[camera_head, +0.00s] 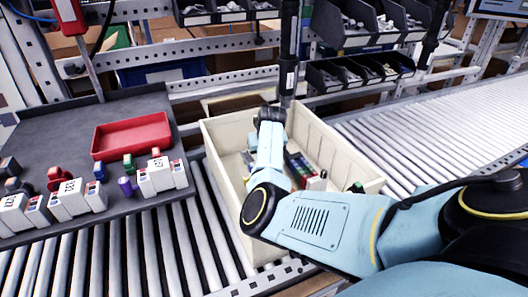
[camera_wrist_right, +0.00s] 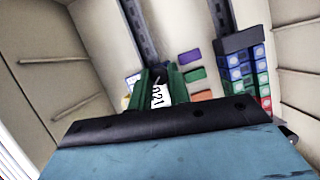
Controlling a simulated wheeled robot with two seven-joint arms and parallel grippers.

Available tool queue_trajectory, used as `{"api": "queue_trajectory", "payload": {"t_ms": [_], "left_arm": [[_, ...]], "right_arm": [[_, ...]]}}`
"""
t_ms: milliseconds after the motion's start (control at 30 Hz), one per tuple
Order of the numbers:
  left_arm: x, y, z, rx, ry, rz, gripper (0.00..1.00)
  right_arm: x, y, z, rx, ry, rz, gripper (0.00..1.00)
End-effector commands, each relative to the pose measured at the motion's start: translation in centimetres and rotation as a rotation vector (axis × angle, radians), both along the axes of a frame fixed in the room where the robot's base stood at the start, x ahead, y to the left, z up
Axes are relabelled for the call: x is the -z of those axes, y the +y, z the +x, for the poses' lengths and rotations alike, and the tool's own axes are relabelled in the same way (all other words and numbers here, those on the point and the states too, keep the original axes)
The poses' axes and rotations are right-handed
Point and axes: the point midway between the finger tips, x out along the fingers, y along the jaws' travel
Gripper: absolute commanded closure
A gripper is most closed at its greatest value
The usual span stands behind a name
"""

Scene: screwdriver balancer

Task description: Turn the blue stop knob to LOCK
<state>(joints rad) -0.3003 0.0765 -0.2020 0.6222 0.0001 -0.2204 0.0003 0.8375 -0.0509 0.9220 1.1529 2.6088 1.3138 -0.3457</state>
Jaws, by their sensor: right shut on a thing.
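I cannot make out a blue stop knob or LOCK mark in either view. My right arm reaches over the cream crate (camera_head: 222,160) from the right; its fingers are not clear in the head view. In the right wrist view my right gripper (camera_wrist_right: 161,84) is shut on a green piece with a white label reading 021 (camera_wrist_right: 158,95). The fingers themselves are hard to separate from that piece. A dark upright tool or tube (camera_head: 289,50) hangs behind the arm at the crate's back edge. My left gripper is not in view.
Coloured blocks (camera_wrist_right: 240,68) lie in the crate. At left a grey tray (camera_head: 45,130) holds a red bin (camera_head: 132,137), several white labelled boxes and small coloured pieces, one blue (camera_head: 99,172). Roller conveyors (camera_head: 430,130) run on both sides. Black parts bins (camera_head: 350,72) hang behind.

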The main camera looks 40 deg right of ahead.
Motion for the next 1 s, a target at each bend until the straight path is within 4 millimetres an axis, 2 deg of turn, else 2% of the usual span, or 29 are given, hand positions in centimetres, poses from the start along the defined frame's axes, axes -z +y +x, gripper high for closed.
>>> {"api": "queue_trajectory", "payload": {"t_ms": [300, 867, 900, 1000], "left_arm": [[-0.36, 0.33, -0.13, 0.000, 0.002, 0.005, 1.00], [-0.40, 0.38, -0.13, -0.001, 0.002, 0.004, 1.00], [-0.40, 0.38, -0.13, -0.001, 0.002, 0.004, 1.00], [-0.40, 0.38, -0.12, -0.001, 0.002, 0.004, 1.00]], "right_arm": [[-0.06, -0.08, 0.00, -0.134, 0.000, 0.002, 1.00], [-0.04, -0.10, 0.00, -0.165, 0.001, 0.000, 1.00], [-0.04, -0.11, -0.01, -0.164, 0.000, 0.000, 0.79], [-0.04, -0.11, -0.01, -0.164, 0.000, 0.000, 0.66]]}}
